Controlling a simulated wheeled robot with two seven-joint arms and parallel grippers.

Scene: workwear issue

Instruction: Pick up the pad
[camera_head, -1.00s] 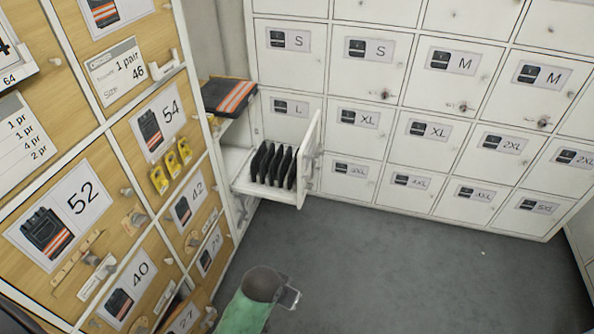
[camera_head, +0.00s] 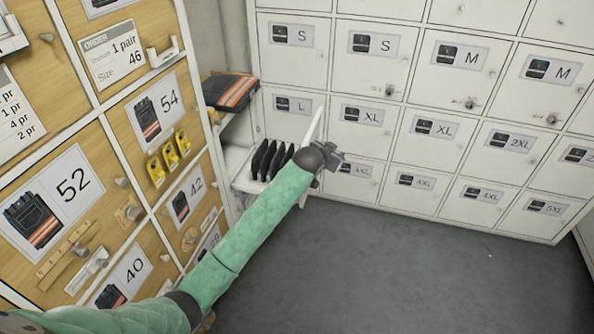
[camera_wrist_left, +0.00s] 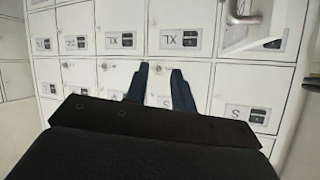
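I cannot tell which one the task means. My left forearm hides part of the drawer. My right gripper is not in view.
White lockers (camera_head: 370,115) with size labels fill the back wall. A wooden board (camera_head: 95,170) with labels, knobs and yellow items stands at the left. A folded dark garment with orange stripes (camera_head: 230,92) lies on a shelf above the drawer. Grey floor (camera_head: 380,270) is clear.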

